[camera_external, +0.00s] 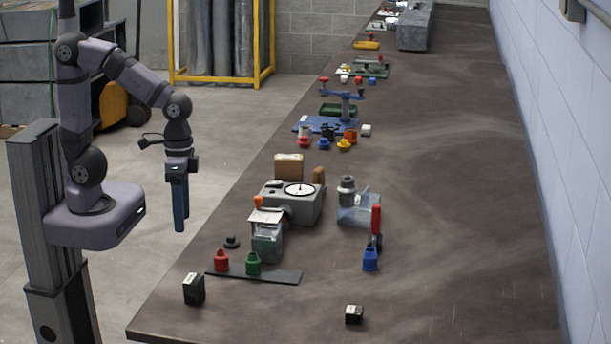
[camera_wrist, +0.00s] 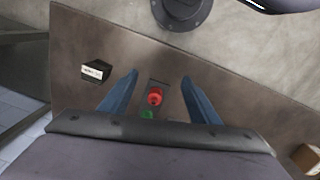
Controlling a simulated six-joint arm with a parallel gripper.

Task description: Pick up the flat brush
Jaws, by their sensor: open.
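I cannot make out a flat brush for certain in either view. A slim tool with a red handle (camera_external: 376,219) stands on the right side of the bench, beside a clear container; its lower part is dark and partly hidden. My gripper (camera_external: 180,207) hangs with its blue fingers pointing down, left of the bench in the external view and apart from everything on it. In the wrist view my gripper (camera_wrist: 160,76) is open and empty, its two fingers wide apart. A red bottle (camera_wrist: 154,97) and part of a green one (camera_wrist: 147,114) show between them, below.
The brown bench (camera_external: 440,230) runs away from the camera, with a wall on its right. The right side is mostly clear.

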